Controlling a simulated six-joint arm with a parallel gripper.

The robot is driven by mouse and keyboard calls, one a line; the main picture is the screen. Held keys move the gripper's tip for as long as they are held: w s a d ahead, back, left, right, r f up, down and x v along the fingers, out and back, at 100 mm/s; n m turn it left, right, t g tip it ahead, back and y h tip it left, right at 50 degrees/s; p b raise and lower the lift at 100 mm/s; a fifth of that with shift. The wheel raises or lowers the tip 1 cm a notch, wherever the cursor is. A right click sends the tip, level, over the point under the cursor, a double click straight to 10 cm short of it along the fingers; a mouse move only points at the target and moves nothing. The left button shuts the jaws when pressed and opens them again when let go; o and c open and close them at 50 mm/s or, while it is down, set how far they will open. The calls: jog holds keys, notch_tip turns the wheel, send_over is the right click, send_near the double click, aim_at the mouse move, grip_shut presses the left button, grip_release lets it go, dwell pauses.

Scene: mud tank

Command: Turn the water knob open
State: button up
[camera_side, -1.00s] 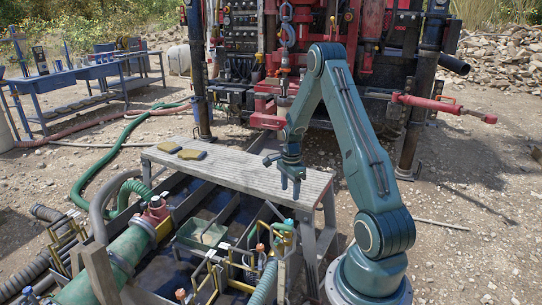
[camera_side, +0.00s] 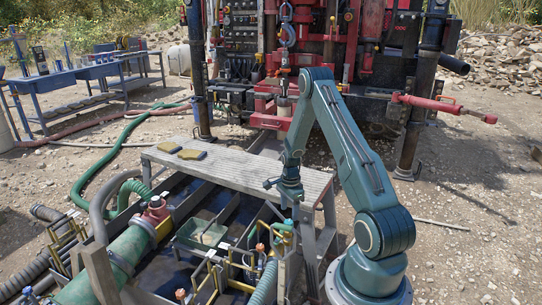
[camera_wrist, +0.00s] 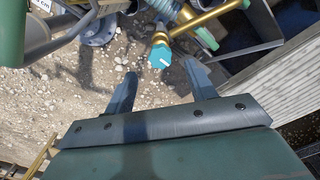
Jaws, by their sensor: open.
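A teal knob (camera_wrist: 160,57) on a brass-coloured pipe shows in the wrist view, just beyond my fingertips and between them in the picture. I take it for the water knob; the fingers do not appear to touch it. In the side view a teal fitting (camera_side: 283,229) sits at the near right of the tank, just below my gripper (camera_side: 291,208). My gripper also shows in the wrist view (camera_wrist: 160,72), its two fingers apart with nothing between them. In the side view the fingertips are hard to tell from the fittings behind.
A wooden plank platform (camera_side: 235,170) with two yellowish pads stands beside my gripper over the mud tank. An orange-topped valve (camera_side: 260,248) and yellow rails crowd the tank left of the teal fitting. A large green pipe (camera_side: 110,262) lies at the left.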

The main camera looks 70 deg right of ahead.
aim_at(289, 221)
jog(key=shift+f, duration=2.5)
jog(key=c, duration=1)
